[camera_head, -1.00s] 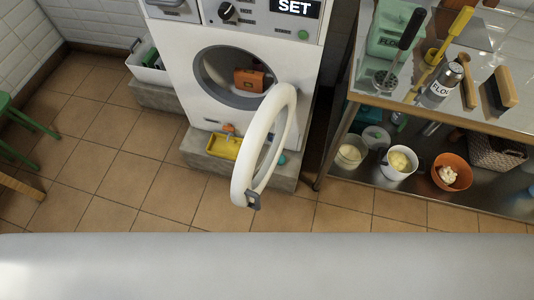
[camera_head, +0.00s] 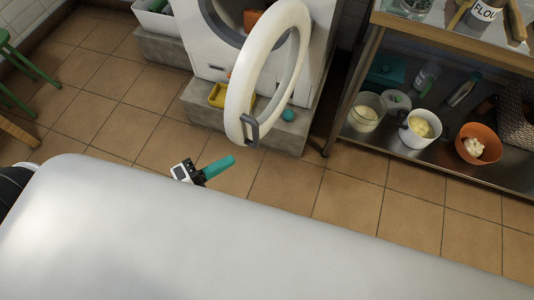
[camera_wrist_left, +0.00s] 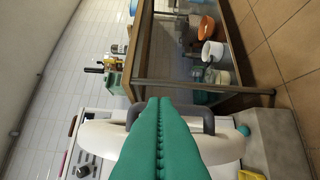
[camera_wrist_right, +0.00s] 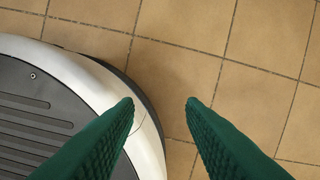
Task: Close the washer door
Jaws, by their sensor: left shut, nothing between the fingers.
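The white washer (camera_head: 205,50) stands at the back on a grey plinth. Its round white door (camera_head: 238,88) is swung wide open toward me, with a grey handle (camera_head: 249,128) at its near end. An orange thing (camera_head: 252,18) shows in the drum opening. My left gripper (camera_head: 226,163), with teal fingers, is shut and empty, below and left of the handle and apart from it in the head view. In the left wrist view its fingers (camera_wrist_left: 158,105) point at the door, in front of the handle (camera_wrist_left: 205,118). My right gripper (camera_wrist_right: 160,103) is open and empty above my base.
A metal shelf table (camera_head: 375,45) stands right of the washer, holding bowls, a white pot (camera_head: 420,128) and an orange bowl (camera_head: 478,143). A yellow container (camera_head: 217,95) sits on the plinth below the door.

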